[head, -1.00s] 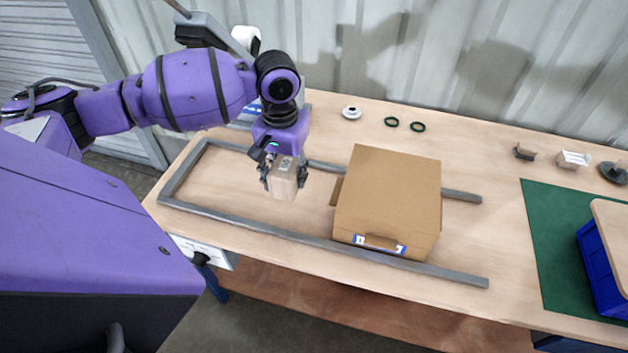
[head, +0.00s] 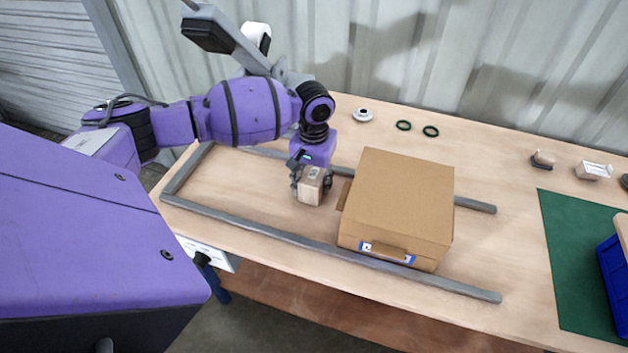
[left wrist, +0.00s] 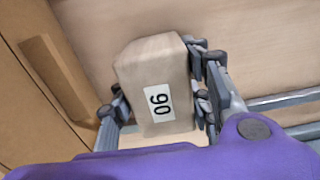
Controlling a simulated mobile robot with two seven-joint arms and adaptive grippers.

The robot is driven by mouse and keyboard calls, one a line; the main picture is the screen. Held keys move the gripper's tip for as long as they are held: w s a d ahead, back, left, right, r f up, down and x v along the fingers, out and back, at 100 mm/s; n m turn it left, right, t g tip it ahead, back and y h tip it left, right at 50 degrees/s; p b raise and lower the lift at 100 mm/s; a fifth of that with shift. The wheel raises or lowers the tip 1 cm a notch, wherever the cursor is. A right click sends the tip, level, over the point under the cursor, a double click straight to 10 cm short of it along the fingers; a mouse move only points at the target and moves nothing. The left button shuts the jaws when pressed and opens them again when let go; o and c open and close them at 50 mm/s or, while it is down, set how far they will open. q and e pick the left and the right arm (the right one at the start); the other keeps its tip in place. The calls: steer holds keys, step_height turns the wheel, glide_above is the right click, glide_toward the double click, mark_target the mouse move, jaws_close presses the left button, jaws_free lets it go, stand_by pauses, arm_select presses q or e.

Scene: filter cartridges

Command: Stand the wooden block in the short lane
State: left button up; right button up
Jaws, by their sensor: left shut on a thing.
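The wooden block (head: 311,188) is pale and boxy, with a white number label on top. My left gripper (head: 312,184) is shut on it, a finger on each side; the block (left wrist: 150,72) and the left gripper's fingers (left wrist: 160,105) also show in the left wrist view. The block is between the grey rails, just left of the cardboard box. I cannot tell whether it touches the table. A front rail (head: 330,247), a back rail (head: 474,205) and a left end rail (head: 187,170) bound the lane. My right gripper is not in view.
The closed cardboard box (head: 405,200) fills the lane right of the block, a side flap facing it. Bare wood (head: 235,185) lies to the left. Two dark green rings (head: 417,128) and a white round part (head: 362,115) lie behind. A green mat (head: 580,260) is at right.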

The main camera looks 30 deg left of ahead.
arm_select(q)
steer(key=o, duration=1.3)
steer(key=shift+f, duration=0.1)
